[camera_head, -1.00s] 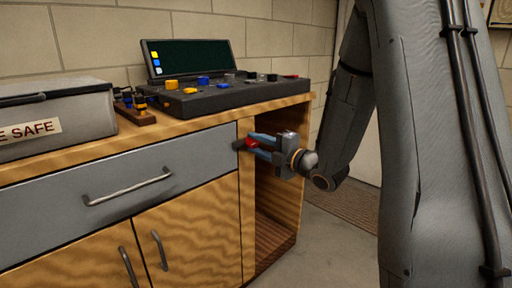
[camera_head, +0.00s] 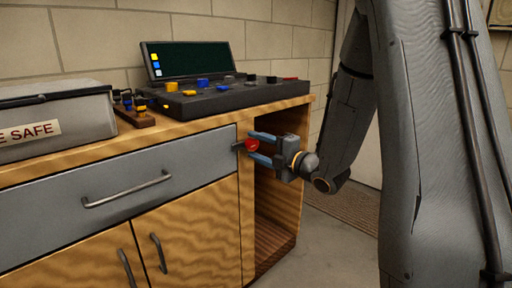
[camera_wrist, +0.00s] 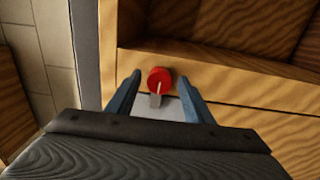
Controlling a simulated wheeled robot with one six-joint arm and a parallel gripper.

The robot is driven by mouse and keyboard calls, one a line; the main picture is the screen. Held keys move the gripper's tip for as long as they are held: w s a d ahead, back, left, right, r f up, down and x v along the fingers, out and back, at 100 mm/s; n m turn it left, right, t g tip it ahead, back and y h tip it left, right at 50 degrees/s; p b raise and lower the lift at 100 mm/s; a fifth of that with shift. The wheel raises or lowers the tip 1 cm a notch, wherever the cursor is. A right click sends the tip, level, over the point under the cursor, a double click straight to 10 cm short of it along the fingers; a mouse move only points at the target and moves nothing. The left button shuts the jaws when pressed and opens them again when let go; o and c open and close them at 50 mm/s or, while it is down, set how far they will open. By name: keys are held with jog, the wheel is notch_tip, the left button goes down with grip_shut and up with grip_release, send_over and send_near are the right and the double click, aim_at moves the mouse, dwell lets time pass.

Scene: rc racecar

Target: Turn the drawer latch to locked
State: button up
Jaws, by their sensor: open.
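The latch has a red round knob (camera_head: 251,145) on the wooden post right of the grey drawer front (camera_head: 120,180). A short dark bar (camera_head: 238,147) shows left of the knob, near the drawer's right edge. The drawer looks closed. My gripper (camera_head: 255,146) is open, with one blue finger above the knob and one below. In the wrist view the knob (camera_wrist: 159,80) lies between the two fingertips (camera_wrist: 159,74), with a gap on each side. A pale line marks the knob, and a grey tab (camera_wrist: 155,101) shows just below it.
An open wooden compartment (camera_head: 275,205) is right of the post. A control box (camera_head: 235,97) with coloured knobs, a small rack (camera_head: 137,115) and a grey case (camera_head: 60,115) stand on the bench top. Cupboard doors (camera_head: 200,230) are below the drawer.

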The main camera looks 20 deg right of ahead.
jog(key=p+v, duration=0.1)
jog(key=v, duration=0.6)
jog(key=shift+s, duration=0.25)
jog(key=shift+d, duration=0.15)
